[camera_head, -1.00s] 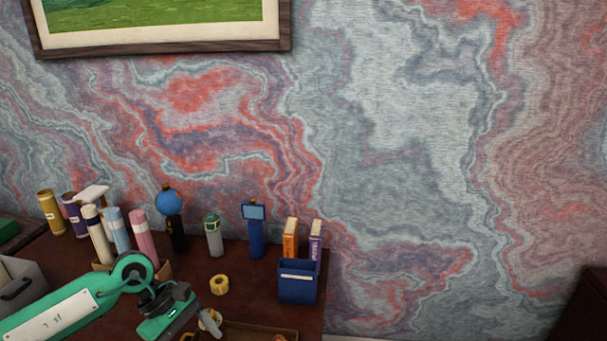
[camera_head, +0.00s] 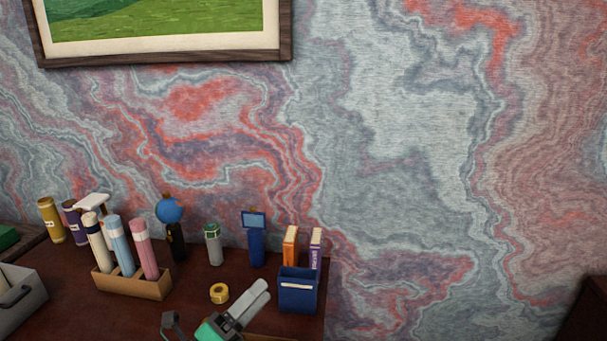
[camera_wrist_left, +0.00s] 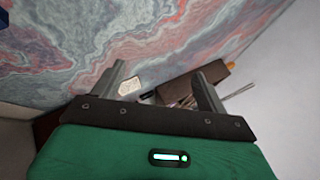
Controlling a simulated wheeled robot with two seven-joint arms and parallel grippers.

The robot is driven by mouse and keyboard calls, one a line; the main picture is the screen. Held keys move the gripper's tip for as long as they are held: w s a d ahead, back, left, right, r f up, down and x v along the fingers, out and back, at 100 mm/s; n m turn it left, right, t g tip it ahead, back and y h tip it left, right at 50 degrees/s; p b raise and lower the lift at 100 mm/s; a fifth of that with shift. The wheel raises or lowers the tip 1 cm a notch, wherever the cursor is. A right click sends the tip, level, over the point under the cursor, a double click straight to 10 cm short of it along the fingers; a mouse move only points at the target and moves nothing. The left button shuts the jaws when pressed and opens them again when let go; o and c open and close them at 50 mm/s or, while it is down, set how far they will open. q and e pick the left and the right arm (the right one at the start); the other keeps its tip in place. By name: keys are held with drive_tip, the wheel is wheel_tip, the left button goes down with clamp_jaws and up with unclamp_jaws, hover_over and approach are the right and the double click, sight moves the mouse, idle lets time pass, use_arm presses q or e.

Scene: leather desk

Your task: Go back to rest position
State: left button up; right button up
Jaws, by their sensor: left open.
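My left gripper (camera_head: 252,298) is low in the head view, at the bottom edge left of centre. Its pale grey fingers point up and right, above the front of the dark red-brown desk (camera_head: 60,310). In the left wrist view, its two fingers (camera_wrist_left: 160,85) stand apart with nothing held between them. Most of my left arm is below the head view's edge. My right gripper is not in view.
A wooden holder (camera_head: 132,284) with several rolls stands left of a yellow tape roll (camera_head: 219,293). A blue bin (camera_head: 298,289) is close right of the fingers. A globe (camera_head: 170,210) and bottles stand behind. A grey box (camera_head: 22,300) is far left.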

use_arm(q)
drive_tip(key=s+a+f+n+g+y, duration=0.1)
drive_tip(key=s+a+f+n+y, duration=0.2)
drive_tip(key=a+f+n+y, duration=0.5)
drive_tip(key=s+a+f+n+g+y, duration=0.2)
drive_tip(key=a+f+n+y, duration=0.5)
drive_tip(key=n, duration=0.8)
drive_tip(key=s+f+n+g, duration=0.45)
drive_tip(key=s+f, duration=0.25)
drive_tip(key=s, duration=0.3)
drive_tip(key=s+f+n+g, duration=0.3)
drive_tip(key=s+f+g, duration=0.2)
drive_tip(key=s+f, duration=0.3)
wheel_tip(320, 180, down, 30)
drive_tip(key=s+f+g, duration=0.1)
drive_tip(key=s, duration=0.1)
drive_tip(key=s+a+f+m+g, duration=0.1)
drive_tip(key=s+a+f, duration=0.1)
drive_tip(key=s+f, duration=1.6)
drive_tip(key=shift+s+a+y, duration=0.25)
drive_tip(key=shift+a+y, duration=0.15)
